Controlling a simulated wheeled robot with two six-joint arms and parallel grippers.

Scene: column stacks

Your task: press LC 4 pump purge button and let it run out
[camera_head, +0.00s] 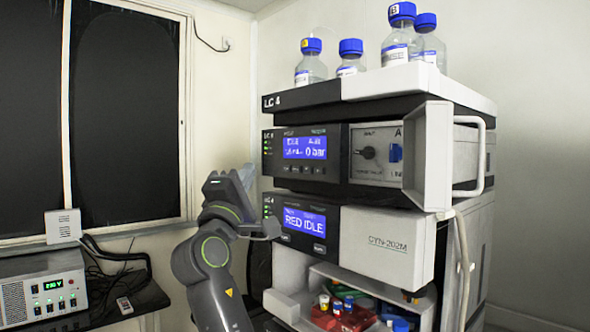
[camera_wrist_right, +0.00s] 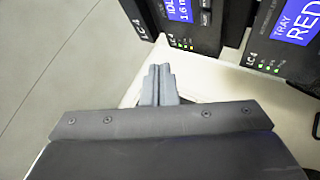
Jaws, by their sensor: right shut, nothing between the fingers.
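The LC 4 stack stands at the right in the head view. Its upper module, the pump (camera_head: 305,150), has a blue screen reading about 0 bar, with a row of small buttons (camera_head: 305,169) below it; their labels are too small to read. To the right of the screen are a black knob (camera_head: 367,152) and a blue part (camera_head: 395,152). My right gripper (camera_head: 244,176) is shut and empty, just left of the stack's front. In the right wrist view its fingers (camera_wrist_right: 160,84) are together, apart from the modules. My left gripper is out of view.
A lower module (camera_head: 305,222) reads RED IDLE, above an open bay with coloured vials (camera_head: 337,308). An open door (camera_head: 428,155) juts out right of the pump. Several blue-capped bottles (camera_head: 350,58) stand on top. A power supply box (camera_head: 42,287) sits at left.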

